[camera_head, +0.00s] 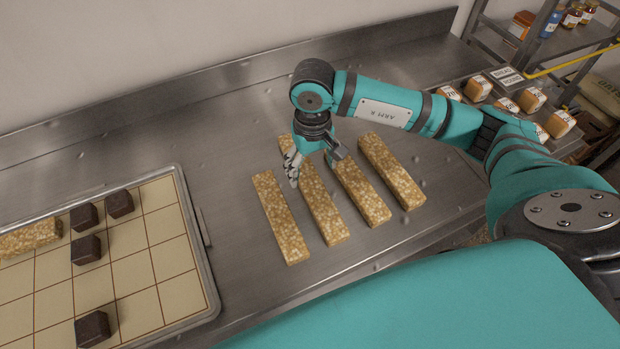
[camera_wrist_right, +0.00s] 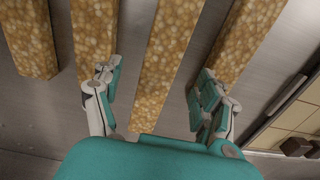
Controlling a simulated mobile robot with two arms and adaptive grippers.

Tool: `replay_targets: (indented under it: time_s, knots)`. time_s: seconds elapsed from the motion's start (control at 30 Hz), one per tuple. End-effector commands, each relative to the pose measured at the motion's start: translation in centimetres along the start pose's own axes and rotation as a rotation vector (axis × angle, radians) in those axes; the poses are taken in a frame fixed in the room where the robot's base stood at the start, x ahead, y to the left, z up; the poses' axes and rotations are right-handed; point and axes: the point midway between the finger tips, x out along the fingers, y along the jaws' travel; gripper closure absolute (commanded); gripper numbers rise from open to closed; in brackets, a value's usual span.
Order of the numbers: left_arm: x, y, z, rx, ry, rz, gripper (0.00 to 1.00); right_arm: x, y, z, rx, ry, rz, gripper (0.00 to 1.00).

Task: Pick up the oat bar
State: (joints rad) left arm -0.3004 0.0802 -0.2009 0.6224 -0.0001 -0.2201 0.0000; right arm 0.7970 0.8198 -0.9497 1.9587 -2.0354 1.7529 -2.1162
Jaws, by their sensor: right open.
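Several oat bars lie side by side on the steel counter: the leftmost (camera_head: 283,222), the second from the left (camera_head: 322,205), the third (camera_head: 358,190) and the rightmost (camera_head: 392,175). My right gripper (camera_head: 313,172) is open and empty, above the second bar, hiding part of its far half. In the right wrist view my right gripper (camera_wrist_right: 155,75) has one finger on each side of that bar (camera_wrist_right: 165,65), with visible gaps. The finger height above the counter is hard to tell. Another oat bar (camera_head: 30,238) lies on a tray. My left gripper is out of view.
The gridded tray (camera_head: 200,262) at left also holds several dark cubes (camera_head: 87,249). Packaged loaves (camera_head: 479,88) stand at the right end of the counter. A shelf with jars (camera_head: 572,16) is at the far right. A raised back edge (camera_head: 230,75) runs behind the counter.

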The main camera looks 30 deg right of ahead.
Motion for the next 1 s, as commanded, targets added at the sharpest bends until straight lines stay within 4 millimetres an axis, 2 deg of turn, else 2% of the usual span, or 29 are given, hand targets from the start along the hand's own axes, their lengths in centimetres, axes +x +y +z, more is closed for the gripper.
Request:
replay_targets:
  time_s: [0.23, 0.37, 0.5, 0.77, 1.0]
  knots:
    - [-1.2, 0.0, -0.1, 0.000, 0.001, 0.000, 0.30, 1.7, -0.1, -0.1, 0.001, -0.005, 0.000, 0.25]
    - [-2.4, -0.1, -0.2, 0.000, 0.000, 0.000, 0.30, 3.7, -0.3, -0.4, 0.000, -0.006, 0.000, 0.25]
    - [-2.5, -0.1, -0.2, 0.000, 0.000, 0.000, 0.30, 5.5, -0.2, -0.5, 0.001, -0.002, 0.000, 0.25]
    - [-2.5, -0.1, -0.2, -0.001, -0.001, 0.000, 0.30, 5.9, -0.2, -0.5, -0.001, 0.001, 0.001, 0.25]
    - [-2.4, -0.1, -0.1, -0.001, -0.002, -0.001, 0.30, 5.9, -0.2, -0.5, 0.000, 0.001, 0.001, 0.54]
